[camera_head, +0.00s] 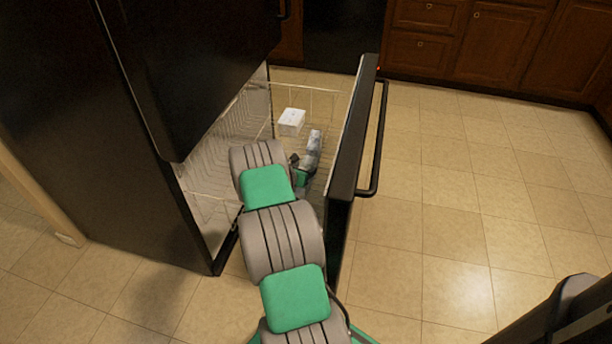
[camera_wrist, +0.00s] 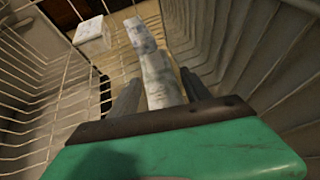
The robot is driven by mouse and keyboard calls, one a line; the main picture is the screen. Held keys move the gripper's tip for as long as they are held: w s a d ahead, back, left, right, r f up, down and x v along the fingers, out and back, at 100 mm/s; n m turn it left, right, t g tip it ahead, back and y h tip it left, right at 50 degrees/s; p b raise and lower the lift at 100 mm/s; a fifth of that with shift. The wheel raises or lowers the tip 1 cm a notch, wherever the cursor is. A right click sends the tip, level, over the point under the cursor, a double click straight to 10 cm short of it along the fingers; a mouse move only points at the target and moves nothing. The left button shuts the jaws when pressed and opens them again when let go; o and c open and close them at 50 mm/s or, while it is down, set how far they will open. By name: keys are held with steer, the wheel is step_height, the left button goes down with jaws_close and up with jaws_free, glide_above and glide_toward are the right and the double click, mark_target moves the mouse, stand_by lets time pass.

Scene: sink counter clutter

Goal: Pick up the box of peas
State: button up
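A pale grey-white, long narrow package (camera_head: 314,142) stands or leans in the open freezer drawer. It may be the box of peas, but no label is readable. In the wrist view this package (camera_wrist: 151,65) lies between the two dark fingers of my gripper (camera_wrist: 162,92), its near end hidden by the gripper. The fingers are apart, one on each side, with a slim gap on the right. In the head view my gripper (camera_head: 303,165) is inside the drawer, partly hidden by my arm. A white box (camera_head: 292,121) sits farther back left, also in the wrist view (camera_wrist: 93,34).
The wire basket (camera_head: 318,90) of the drawer surrounds my gripper, with its walls close on both sides. The black drawer front (camera_head: 350,140) with its handle (camera_head: 378,140) is to the right. The black fridge (camera_head: 130,130) is to the left. The tiled floor (camera_head: 450,200) is clear.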

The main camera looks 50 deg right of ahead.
jaws_close()
stand_by(0.4)
